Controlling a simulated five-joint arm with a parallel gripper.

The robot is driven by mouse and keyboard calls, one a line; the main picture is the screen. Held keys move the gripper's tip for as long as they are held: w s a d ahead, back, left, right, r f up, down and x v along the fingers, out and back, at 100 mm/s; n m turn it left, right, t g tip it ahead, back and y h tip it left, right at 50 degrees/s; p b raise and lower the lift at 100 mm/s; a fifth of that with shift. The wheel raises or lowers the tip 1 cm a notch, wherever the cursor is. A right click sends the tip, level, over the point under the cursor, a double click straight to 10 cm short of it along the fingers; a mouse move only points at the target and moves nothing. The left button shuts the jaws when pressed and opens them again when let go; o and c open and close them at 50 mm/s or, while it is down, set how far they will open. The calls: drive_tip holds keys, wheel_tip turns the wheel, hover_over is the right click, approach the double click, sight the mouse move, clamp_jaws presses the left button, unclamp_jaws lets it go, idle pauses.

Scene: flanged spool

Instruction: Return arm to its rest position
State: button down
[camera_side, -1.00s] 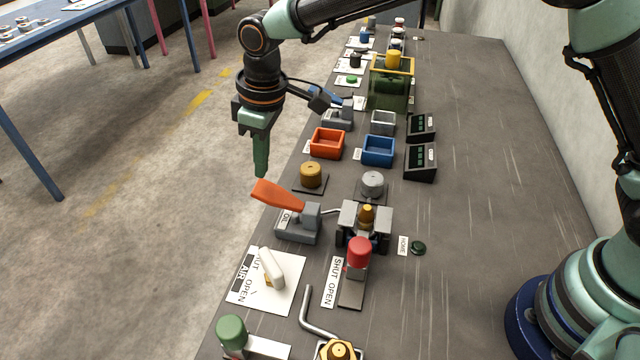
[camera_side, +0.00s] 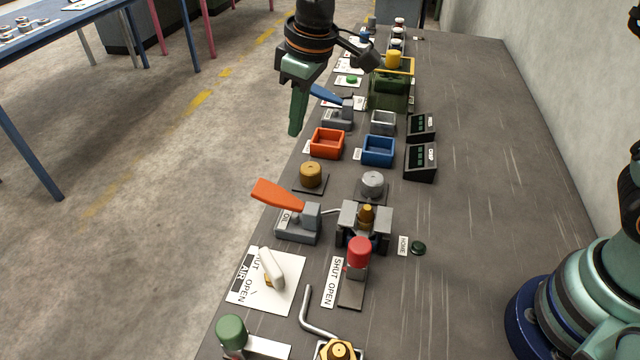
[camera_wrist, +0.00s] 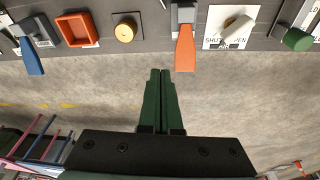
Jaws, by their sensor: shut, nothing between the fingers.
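My gripper (camera_side: 294,130) hangs in the air near the bench's left edge, pointing down, above and left of the orange tray. Its green fingers are shut with nothing between them. In the wrist view the fingers (camera_wrist: 160,75) lie together over the floor, just outside the bench edge. The orange lever (camera_side: 278,193) of the oil valve sticks out over the left edge, apart from my gripper. It also shows in the wrist view (camera_wrist: 184,50). A home button (camera_side: 418,248) with a dark green top sits on the bench beside its label.
On the bench (camera_side: 480,200) stand an orange tray (camera_side: 327,143), a blue tray (camera_side: 378,150), a brass spool (camera_side: 311,175), a grey spool (camera_side: 372,184), a clamp fixture (camera_side: 364,226) and a red-knobbed valve (camera_side: 359,253). The bench's right side is mostly clear.

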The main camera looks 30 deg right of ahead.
drive_tip(key=s+d+r+m+t, duration=0.1)
drive_tip(key=s+d+r+m, duration=0.15)
drive_tip(key=d, duration=0.45)
drive_tip(key=s+d+r+m+t, duration=0.1)
drive_tip(key=s+d+r, duration=0.3)
drive_tip(key=d, duration=0.2)
drive_tip(key=s+d+f+m+t+h, duration=0.1)
drive_tip(key=s+d+m, duration=0.3)
drive_tip(key=s+d, duration=0.5)
drive_tip(key=shift+s+f, duration=0.15)
